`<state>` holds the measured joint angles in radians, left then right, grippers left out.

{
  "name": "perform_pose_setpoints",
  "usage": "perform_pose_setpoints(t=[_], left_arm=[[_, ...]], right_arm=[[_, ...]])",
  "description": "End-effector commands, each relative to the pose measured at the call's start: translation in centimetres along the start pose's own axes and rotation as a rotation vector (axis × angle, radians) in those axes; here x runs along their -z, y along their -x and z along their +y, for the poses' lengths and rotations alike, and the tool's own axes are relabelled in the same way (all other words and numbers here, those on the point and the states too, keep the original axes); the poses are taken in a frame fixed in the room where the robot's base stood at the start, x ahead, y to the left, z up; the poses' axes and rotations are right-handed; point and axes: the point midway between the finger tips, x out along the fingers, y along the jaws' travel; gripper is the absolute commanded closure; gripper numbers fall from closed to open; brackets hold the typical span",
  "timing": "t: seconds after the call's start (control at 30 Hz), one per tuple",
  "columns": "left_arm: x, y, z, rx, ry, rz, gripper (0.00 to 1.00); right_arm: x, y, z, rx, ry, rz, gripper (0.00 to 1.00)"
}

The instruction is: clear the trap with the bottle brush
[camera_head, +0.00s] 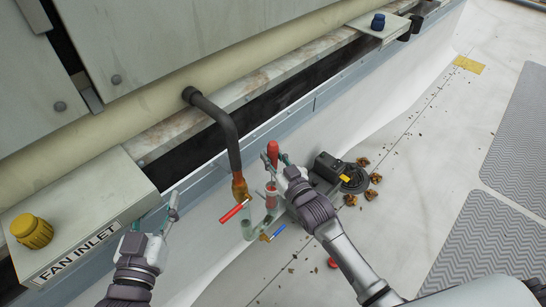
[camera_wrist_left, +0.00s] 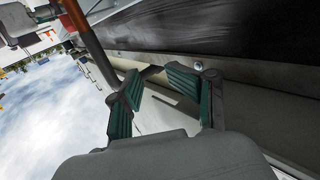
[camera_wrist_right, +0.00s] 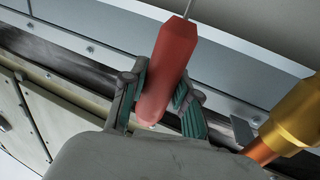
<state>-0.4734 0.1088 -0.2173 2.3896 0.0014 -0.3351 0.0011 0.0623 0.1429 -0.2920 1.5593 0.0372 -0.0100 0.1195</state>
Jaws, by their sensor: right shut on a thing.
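My right gripper (camera_head: 280,162) is shut on the red handle (camera_head: 273,150) of the bottle brush. In the right wrist view the handle (camera_wrist_right: 168,75) lies between the fingers and a thin wire runs from its far end. The clear greenish trap (camera_head: 248,229) hangs below the dark drain pipe, with a red lever (camera_head: 234,211) and a blue lever (camera_head: 278,232). The handle is above the trap's right-hand upright (camera_head: 271,200). I cannot tell whether the bristles are inside it. My left gripper (camera_head: 173,213) is open and empty, left of the trap.
The dark pipe (camera_head: 229,130) comes out of the cooler wall. A black fitting with a yellow label (camera_head: 343,178) stands right of my right gripper, with brown clumps (camera_head: 374,179) around it. A small red cap (camera_head: 332,263) lies on the roof. The right side is mostly open.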

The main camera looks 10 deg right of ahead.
Motion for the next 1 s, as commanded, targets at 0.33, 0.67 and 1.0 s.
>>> perform_pose_setpoints(t=[0.33, 0.67, 1.0], left_arm=[[2.2, 0.5, -0.9, 0.020, -0.025, -0.026, 0.60], [0.2, 0.9, -1.2, 0.027, -0.023, -0.140, 0.60], [-2.1, 1.7, -1.4, 0.030, -0.017, -0.262, 0.60]], right_arm=[[1.1, -0.1, 0.2, -0.003, 0.010, 0.005, 1.00], [1.4, -0.1, 0.2, -0.002, 0.008, 0.004, 1.00], [1.7, 0.0, 0.1, -0.001, 0.004, 0.003, 1.00]])
